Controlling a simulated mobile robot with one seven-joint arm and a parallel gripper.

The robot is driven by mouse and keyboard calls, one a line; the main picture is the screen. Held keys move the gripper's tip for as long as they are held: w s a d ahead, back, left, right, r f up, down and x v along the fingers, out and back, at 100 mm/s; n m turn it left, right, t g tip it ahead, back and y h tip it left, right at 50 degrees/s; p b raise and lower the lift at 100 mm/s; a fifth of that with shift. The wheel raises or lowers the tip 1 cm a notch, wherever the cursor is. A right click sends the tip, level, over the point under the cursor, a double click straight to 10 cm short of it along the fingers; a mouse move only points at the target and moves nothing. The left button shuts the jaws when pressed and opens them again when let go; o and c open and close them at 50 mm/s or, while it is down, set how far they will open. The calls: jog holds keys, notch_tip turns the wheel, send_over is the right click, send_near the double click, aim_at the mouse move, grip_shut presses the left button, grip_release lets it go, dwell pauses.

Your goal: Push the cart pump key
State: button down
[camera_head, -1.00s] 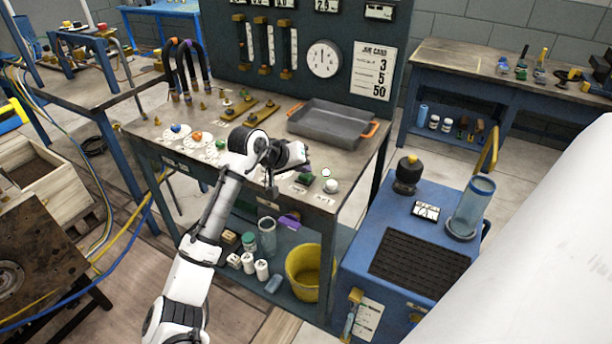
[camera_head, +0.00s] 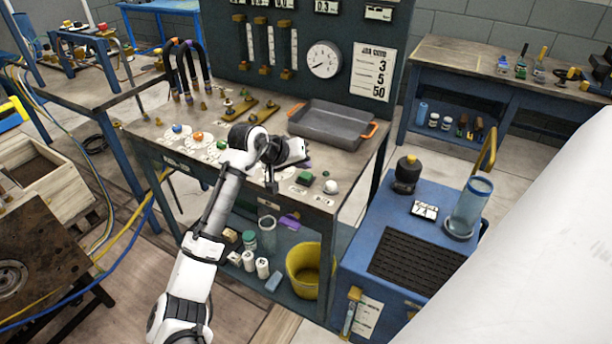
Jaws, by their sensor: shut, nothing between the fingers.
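A green key (camera_head: 305,178) and a white domed key (camera_head: 331,186) stand at the front right of the bench top (camera_head: 270,184), with small labels near them. I cannot read which one is the cart pump key. My gripper (camera_head: 306,163) is over the bench just behind the green key and appears apart from it. It is shut and holds nothing visible; its fingertips are small and partly hidden by the hand. The blue cart (camera_head: 370,215) stands right of the bench, with a clear cylinder (camera_head: 470,207), a black-bodied pump-like part (camera_head: 407,175) and a small display (camera_head: 424,210) on top.
A grey tray (camera_head: 332,125) with orange handles lies behind my gripper. The dark panel (camera_head: 300,90) with a round gauge (camera_head: 323,60) rises at the bench's back. Coloured knobs (camera_head: 196,137) and brass fittings stand to the left. A yellow bucket (camera_head: 303,268) is below.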

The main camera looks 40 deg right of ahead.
aim_at(302, 177)
notch_tip(302, 177, up, 6)
jog(key=p, duration=0.5)
jog(key=shift+p, duration=0.3)
